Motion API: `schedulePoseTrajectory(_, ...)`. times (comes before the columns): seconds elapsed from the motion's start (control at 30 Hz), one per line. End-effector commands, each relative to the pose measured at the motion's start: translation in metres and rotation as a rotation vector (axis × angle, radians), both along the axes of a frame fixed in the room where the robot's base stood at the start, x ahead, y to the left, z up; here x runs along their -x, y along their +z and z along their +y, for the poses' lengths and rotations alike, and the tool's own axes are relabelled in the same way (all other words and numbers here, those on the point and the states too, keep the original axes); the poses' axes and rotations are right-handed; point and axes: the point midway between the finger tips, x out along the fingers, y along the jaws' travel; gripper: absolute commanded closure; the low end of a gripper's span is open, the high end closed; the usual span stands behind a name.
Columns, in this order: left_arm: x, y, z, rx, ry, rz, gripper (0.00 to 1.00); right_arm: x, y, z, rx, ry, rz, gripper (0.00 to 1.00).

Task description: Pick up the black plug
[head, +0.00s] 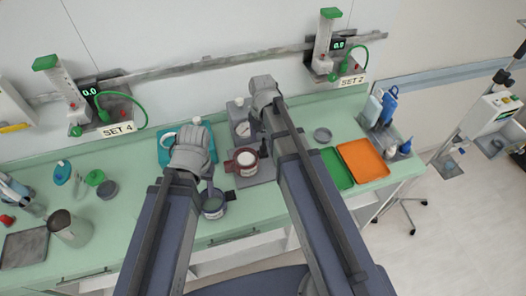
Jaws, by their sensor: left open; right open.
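I cannot pick out a black plug for certain. A dark grey round piece (107,189) lies on the green counter at the left, beside a green disc (95,177).
A teal tray (166,154) lies behind my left gripper. A green tray (336,168) and an orange tray (363,160) lie at right, with blue bottles (389,106) behind. A grey jug (68,229) stands at left. Flowmeters (62,85) hang on the wall rail.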

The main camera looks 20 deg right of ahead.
Motion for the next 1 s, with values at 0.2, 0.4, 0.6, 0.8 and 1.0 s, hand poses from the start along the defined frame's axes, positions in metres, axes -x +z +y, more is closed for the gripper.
schedulePoseTrajectory(0.2, 0.0, -0.009, 0.0, 0.0, 0.0, 0.0, 0.5, -0.001, -0.009, -0.001, 0.0, -0.001, 0.0, 0.31)
schedulePoseTrajectory(0.4, 0.0, -0.033, 0.0, 0.0, 0.0, 0.0, 0.5, -0.003, -0.033, -0.003, 0.0, -0.001, 0.0, 0.31)
schedulePoseTrajectory(0.6, 0.0, -0.052, 0.0, 0.0, 0.001, 0.0, 0.5, -0.003, -0.052, -0.003, 0.0, -0.001, 0.0, 0.31)
schedulePoseTrajectory(0.8, 0.0, -0.051, 0.0, 0.0, 0.001, 0.0, 0.5, -0.003, -0.051, -0.003, 0.0, -0.001, 0.0, 0.31)
schedulePoseTrajectory(1.0, 0.0, -0.051, 0.0, 0.0, 0.001, 0.0, 0.5, -0.003, -0.051, -0.003, 0.0, -0.001, 0.0, 0.46)
